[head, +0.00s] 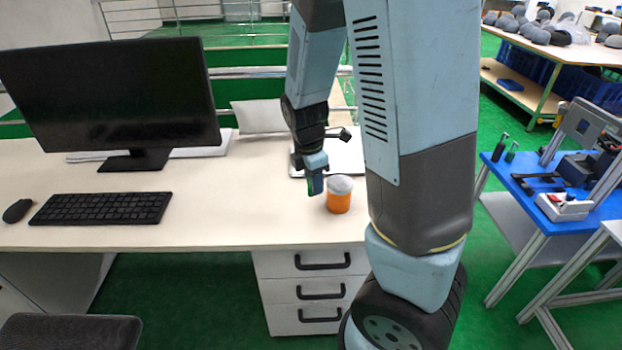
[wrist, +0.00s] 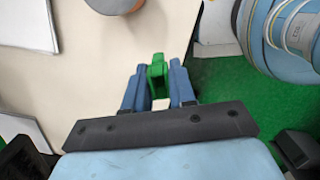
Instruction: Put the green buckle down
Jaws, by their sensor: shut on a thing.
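The green buckle (wrist: 157,72) is between the two blue fingers of my gripper (wrist: 158,85) in the wrist view. My gripper is shut on it. In the head view my gripper (head: 314,184) points down over the desk, left of an orange jar, with a little of the green buckle (head: 310,186) showing. The desk top (head: 230,215) is pale and lies below the gripper. I cannot tell whether the buckle touches the desk.
An orange jar with a grey lid (head: 339,196) stands close to the right of my gripper. A monitor (head: 110,100), a keyboard (head: 103,207) and a mouse (head: 17,211) are on the left. The desk between keyboard and jar is clear. A blue workbench (head: 560,190) stands at the right.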

